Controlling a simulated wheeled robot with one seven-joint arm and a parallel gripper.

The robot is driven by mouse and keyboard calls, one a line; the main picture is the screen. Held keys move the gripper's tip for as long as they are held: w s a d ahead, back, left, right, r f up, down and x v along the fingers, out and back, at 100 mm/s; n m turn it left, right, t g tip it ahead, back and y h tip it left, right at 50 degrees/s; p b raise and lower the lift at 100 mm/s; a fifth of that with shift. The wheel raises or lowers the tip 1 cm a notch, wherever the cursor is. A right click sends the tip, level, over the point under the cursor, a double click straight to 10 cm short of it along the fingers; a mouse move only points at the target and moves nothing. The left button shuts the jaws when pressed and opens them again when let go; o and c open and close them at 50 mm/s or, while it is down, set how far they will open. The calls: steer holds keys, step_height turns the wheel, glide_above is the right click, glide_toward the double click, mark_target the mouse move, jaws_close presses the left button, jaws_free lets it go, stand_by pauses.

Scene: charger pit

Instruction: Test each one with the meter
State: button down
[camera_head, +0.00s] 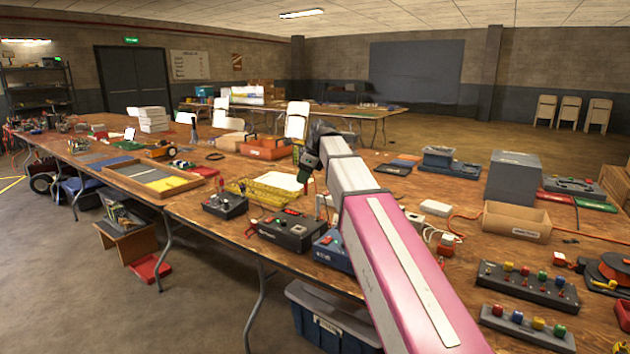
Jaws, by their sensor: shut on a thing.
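My gripper (308,160) is out over the table beyond my pink forearm, small and partly hidden by my own arm. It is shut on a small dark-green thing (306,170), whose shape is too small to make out. Below it on the wooden table (200,228) stand a dark box with knobs (225,205), a larger dark box with a red part and dials (290,230) and a blue box (334,250) partly behind my arm. I cannot tell which of these is the meter. A yellow tray (262,192) lies behind the dark boxes.
At right are a cardboard bin (516,222), a grey box (513,178) and dark strips with coloured knobs (528,285). An orange cable (480,215) crosses the tabletop. A shallow wooden tray (115,180) lies at left. A blue crate (325,318) stands under the table.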

steer(key=shift+w+a+f, duration=0.1)
steer(key=shift+w+f, duration=0.1)
steer(key=shift+f, duration=1.4)
steer(key=shift+w+a+f, duration=0.1)
steer(key=shift+w+f, duration=0.1)
steer(key=shift+f, duration=1.35)
steer(key=shift+f, duration=0.9)
stand_by(0.4)
steer(key=c, duration=0.7)
jaws_free()
steer(key=shift+r, duration=0.15)
steer(key=shift+r, duration=3.6)
